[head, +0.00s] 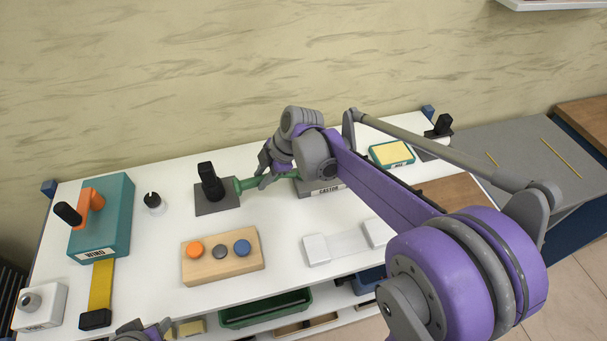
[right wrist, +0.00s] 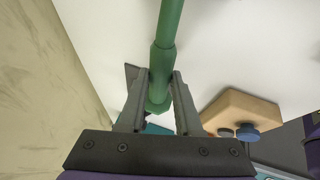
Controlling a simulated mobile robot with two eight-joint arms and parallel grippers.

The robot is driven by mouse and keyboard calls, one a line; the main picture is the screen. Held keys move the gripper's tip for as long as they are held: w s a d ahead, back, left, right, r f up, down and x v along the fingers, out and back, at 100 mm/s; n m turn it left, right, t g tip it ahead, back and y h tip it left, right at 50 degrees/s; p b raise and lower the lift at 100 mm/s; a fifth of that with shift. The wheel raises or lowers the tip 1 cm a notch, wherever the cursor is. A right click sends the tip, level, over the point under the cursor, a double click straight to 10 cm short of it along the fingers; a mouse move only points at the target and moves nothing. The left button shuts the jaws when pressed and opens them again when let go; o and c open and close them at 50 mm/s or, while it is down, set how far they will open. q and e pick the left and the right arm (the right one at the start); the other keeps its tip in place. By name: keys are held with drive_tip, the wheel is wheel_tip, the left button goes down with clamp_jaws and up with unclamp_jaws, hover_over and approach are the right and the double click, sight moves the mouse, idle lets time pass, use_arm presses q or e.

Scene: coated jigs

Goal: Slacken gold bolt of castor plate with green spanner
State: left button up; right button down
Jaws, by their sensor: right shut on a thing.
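The green spanner (head: 248,184) lies across the back middle of the table, close beside a dark plate with a black post. My right gripper (head: 265,168) is shut on the spanner. In the right wrist view the green shaft (right wrist: 167,45) sits between the two fingers (right wrist: 159,98). The block labelled CASTOR (head: 322,192) stands just right of the gripper, mostly hidden by my right arm. Its gold bolt is hidden. Only a small part of my left gripper (head: 141,331) shows at the bottom edge, so its jaws cannot be judged.
The dark plate with black post (head: 216,207) is left of the spanner. A wooden block with coloured knobs (head: 222,266) stands in front.

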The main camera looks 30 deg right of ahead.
drive_tip(key=shift+s+n+g+y, duration=0.3)
drive_tip(key=shift+s+n+g, duration=0.1)
drive_tip(key=shift+s+n, duration=0.75)
drive_tip(key=shift+s+d+n+g+y, duration=0.15)
drive_tip(key=shift+s+n+g, duration=0.15)
drive_tip(key=shift+s+n, duration=0.3)
drive_tip(key=shift+s+d+n+g+y, duration=0.15)
drive_tip(key=shift+s+n+g, duration=0.15)
drive_tip(key=shift+s+n, duration=0.25)
drive_tip(key=shift+a, duration=0.1)
drive_tip(key=shift+s+d+n+g, duration=0.3)
drive_tip(key=shift+s+n, duration=0.3)
drive_tip(key=shift+n, duration=0.05)
drive_tip(key=shift+s+d+n+g, duration=0.3)
drive_tip(key=shift+s+n, duration=0.25)
drive_tip(key=shift+n, duration=0.15)
drive_tip(key=shift+s+d+n+g, duration=0.3)
drive_tip(key=shift+s+n, duration=0.3)
drive_tip(key=shift+n, duration=0.05)
drive_tip(key=shift+w+a+m, duration=0.35)
drive_tip(key=shift+w+m, duration=0.15)
drive_tip(key=shift+m, duration=0.1)
drive_tip(key=c, duration=1.2)
unclamp_jaws()
drive_tip(key=shift+t, duration=0.3)
drive_tip(key=shift+c, duration=0.2)
clamp_jaws()
